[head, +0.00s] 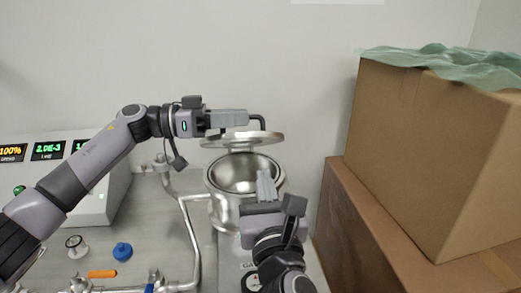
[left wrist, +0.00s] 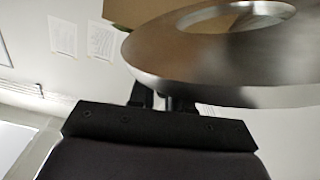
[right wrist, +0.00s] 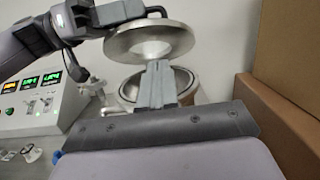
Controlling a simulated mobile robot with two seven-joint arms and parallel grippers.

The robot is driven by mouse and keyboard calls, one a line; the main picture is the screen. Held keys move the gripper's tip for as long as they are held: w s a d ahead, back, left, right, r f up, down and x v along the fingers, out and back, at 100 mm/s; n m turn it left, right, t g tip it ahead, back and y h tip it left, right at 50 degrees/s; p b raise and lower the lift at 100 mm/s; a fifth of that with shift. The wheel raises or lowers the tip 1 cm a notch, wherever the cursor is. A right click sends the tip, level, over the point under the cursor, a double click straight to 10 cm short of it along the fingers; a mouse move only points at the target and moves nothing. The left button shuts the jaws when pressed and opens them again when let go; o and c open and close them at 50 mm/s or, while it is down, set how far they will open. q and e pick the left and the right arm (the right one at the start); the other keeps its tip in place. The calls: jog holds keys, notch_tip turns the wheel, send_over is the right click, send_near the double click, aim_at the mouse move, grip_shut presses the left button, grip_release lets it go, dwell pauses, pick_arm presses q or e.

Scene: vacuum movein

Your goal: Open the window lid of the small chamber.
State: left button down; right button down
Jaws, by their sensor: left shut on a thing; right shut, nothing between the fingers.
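The window lid (head: 222,142) is a round metal ring with a window, held above the open mouth of the small steel chamber (head: 222,206). The chamber's inside shows below it. My left gripper (head: 246,118) is shut on the lid's dark bent handle (head: 262,122). The lid fills the upper right of the left wrist view (left wrist: 170,60). It also shows in the right wrist view (right wrist: 120,43), above the chamber rim (right wrist: 190,78). My right gripper (head: 264,176) is shut and empty, in front of the chamber mouth. Whether its tips touch the rim is unclear.
Stacked cardboard boxes (head: 405,150) with green plastic on top stand close on the right. A control unit with lit displays (head: 100,195) is at the left. Pipes (head: 192,235), a blue knob (head: 122,251) and an orange handle (head: 102,274) are on the bench at lower left.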

aim_at(258, 137)
pick_arm(q)
jog(key=shift+w+a+f, duration=0.1)
jog(key=shift+a+f, duration=0.05)
jog(key=shift+f, duration=0.15)
pick_arm(e)
jog(key=w+r, duration=0.1)
jog(key=w, duration=0.2)
jog(key=w+a+r, duration=0.1)
jog(key=shift+w+r, duration=0.25)
jog(key=shift+r, duration=0.1)
jog(key=shift+w+r, duration=0.4)
jog(key=shift+r, duration=0.15)
